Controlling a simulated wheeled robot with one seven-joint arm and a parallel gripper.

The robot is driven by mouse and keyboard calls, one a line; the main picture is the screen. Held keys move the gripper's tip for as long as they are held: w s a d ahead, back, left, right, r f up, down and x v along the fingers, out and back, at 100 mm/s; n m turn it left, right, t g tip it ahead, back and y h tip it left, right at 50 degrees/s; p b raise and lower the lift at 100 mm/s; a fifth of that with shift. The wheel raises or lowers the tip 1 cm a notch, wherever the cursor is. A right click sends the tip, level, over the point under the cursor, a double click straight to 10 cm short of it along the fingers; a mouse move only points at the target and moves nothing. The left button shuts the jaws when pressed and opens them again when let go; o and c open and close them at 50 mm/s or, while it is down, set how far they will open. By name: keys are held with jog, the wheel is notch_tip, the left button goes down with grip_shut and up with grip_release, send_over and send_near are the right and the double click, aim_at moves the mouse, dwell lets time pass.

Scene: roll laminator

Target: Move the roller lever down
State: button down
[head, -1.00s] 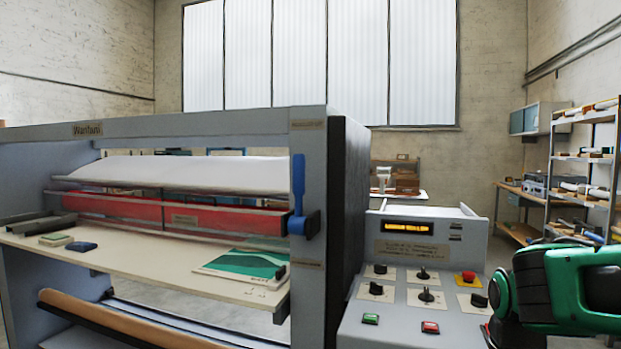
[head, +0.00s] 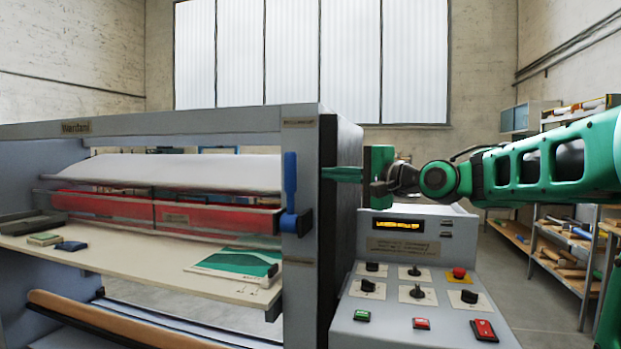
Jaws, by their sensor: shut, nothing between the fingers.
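The blue roller lever (head: 290,184) is on the right post of the laminator's front frame. Its handle points up from a pivot at its lower end, beside a dark block. My gripper (head: 326,173) is in front of the laminator's dark right side, at about the height of the lever's handle. Its thin green fingers are together and point left towards the lever. A gap shows between the fingertips and the lever in the picture. Nothing is held.
The control panel (head: 420,285) with knobs, buttons and a lit display stands below my gripper. The laminator's table (head: 150,262) carries a green-and-white sheet (head: 235,262) and small pads. Shelves (head: 570,245) stand at the right.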

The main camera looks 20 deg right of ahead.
send_over(290, 193)
jog(key=d, duration=0.4)
jog(key=shift+w, duration=0.4)
jog(key=shift+d, duration=0.1)
